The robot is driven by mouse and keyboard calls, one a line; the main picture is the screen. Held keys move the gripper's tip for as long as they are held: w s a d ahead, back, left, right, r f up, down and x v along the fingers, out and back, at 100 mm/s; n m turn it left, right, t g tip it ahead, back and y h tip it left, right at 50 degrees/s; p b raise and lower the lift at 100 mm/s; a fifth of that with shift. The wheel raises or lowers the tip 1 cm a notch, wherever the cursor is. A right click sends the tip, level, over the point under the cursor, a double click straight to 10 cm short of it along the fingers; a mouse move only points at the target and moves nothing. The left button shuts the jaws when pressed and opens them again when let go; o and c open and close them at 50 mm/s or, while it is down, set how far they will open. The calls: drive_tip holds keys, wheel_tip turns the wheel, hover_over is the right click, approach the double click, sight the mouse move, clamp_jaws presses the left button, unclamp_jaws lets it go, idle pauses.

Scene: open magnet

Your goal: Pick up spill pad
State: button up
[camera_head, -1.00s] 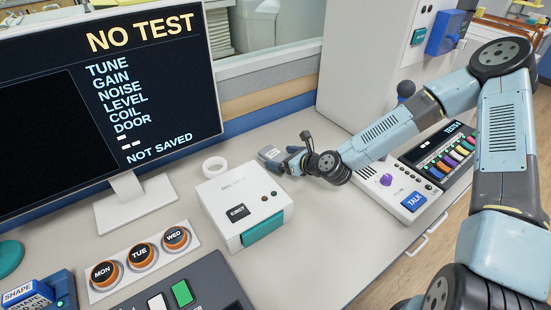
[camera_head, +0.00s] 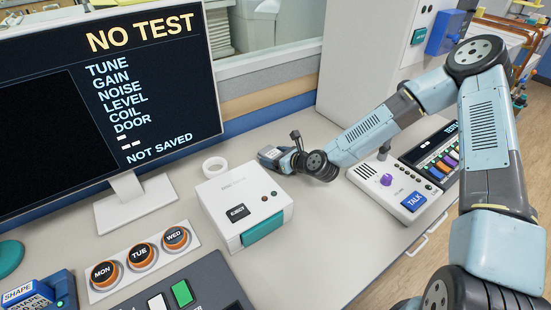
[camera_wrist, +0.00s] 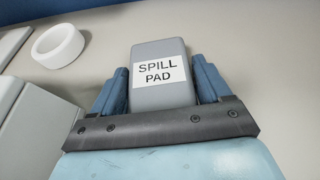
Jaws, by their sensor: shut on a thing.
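The spill pad (camera_wrist: 158,50) is a grey rounded block with a white label reading SPILL PAD. In the wrist view it sits between the two blue fingers of my gripper (camera_wrist: 160,85), which is shut on its sides. In the head view the spill pad (camera_head: 270,153) shows as a small grey piece at the tip of my gripper (camera_head: 284,157), just behind the white box. Whether the pad touches the counter or is slightly above it, I cannot tell. Its near end is hidden by the gripper.
A white box with a teal front (camera_head: 243,205) stands close to my gripper. A white tape ring (camera_head: 214,165) lies behind it. The TALK panel (camera_head: 400,190) is to the right, and a monitor (camera_head: 100,100) is at the left. Bare counter lies behind the gripper.

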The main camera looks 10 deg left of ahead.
drive_tip(key=c, duration=0.5)
drive_tip(key=shift+o, duration=0.2)
